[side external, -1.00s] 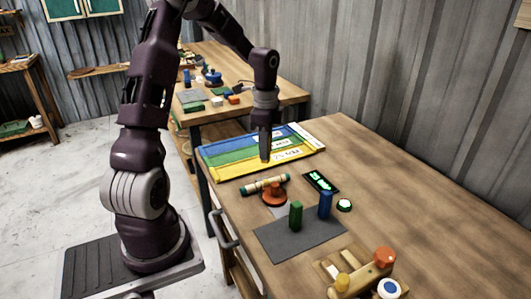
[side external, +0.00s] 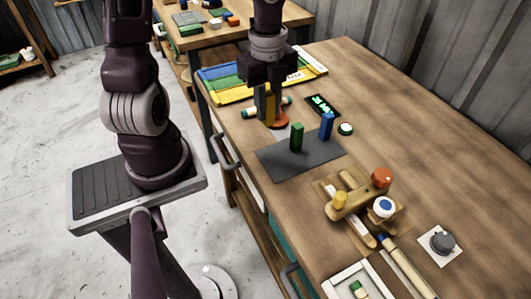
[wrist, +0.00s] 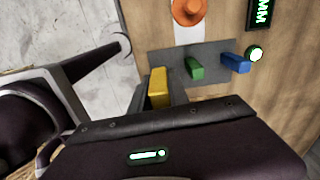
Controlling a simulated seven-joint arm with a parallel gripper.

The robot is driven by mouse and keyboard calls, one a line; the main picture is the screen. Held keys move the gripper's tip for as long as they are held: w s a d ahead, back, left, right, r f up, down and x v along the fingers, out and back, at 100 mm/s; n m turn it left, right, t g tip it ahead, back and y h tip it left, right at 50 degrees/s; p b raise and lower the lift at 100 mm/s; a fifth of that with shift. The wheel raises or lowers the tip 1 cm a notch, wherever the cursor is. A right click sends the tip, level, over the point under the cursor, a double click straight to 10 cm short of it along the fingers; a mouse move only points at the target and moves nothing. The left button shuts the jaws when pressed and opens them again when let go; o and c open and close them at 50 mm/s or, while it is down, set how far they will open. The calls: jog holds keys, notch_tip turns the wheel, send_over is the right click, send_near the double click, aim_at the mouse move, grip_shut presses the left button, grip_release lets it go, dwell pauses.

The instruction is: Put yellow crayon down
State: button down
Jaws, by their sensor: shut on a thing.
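My gripper (side external: 266,112) points down, shut on the yellow crayon (side external: 271,108), a blocky upright piece. The yellow crayon also shows between the fingers in the wrist view (wrist: 158,87). In the side view it overlaps the area by the orange disc, left of the grey mat (side external: 290,166); its height above the table is hard to tell.
A striped blue, green and yellow tray (side external: 230,96) lies behind my gripper. A wooden fixture (side external: 352,203) stands in front.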

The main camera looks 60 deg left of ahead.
jog(key=shift+m, duration=0.4)
jog(key=f, duration=0.6)
jog(key=s+d+f, duration=0.1)
jog(key=f, duration=0.2)
jog(key=shift+f, duration=0.55)
jog(key=shift+f, duration=0.1)
jog(key=c, duration=1.3)
grip_release()
jog(key=shift+o, duration=0.2)
